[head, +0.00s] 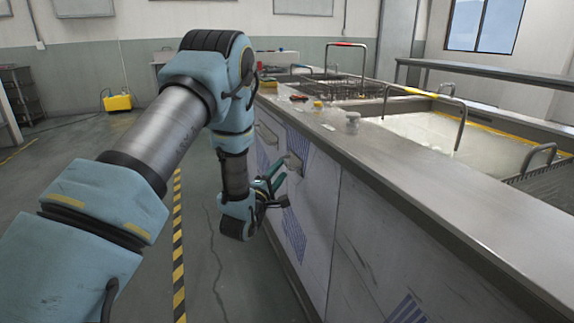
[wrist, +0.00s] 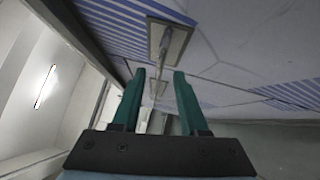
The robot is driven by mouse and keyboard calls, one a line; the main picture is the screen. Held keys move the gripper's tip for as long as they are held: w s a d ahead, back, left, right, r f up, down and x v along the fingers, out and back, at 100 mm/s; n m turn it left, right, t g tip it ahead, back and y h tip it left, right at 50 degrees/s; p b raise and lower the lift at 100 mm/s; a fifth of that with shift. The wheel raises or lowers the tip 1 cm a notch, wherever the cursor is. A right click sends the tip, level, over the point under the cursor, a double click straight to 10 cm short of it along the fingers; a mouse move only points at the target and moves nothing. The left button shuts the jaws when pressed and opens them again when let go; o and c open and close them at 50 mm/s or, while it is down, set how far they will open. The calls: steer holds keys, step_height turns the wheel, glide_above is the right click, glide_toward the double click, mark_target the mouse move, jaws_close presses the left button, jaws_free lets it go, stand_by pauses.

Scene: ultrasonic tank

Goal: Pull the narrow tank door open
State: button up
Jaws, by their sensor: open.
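The tank's front (head: 312,215) has pale door panels with blue striped patches. One panel has a bar handle on a plate (head: 293,162) close to my gripper, and another handle (head: 267,132) sits farther back. I cannot tell for certain which panel is the narrow door; the panels look shut. My gripper (head: 276,176) is open in front of the panels, with green fingers beside the nearer handle. In the wrist view, one handle (wrist: 164,44) lies just beyond the fingertips (wrist: 157,74). No handle contact is visible.
Open tanks with liquid (head: 450,140) and a wire basket (head: 340,87) lie behind. The floor left of the doors is clear, with a striped line (head: 178,250).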

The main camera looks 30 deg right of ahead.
mark_target(286, 164)
steer(key=x, duration=0.5)
steer(key=shift+w, duration=0.1)
jaws_close()
steer(key=shift+f, duration=0.1)
stand_by(1.2)
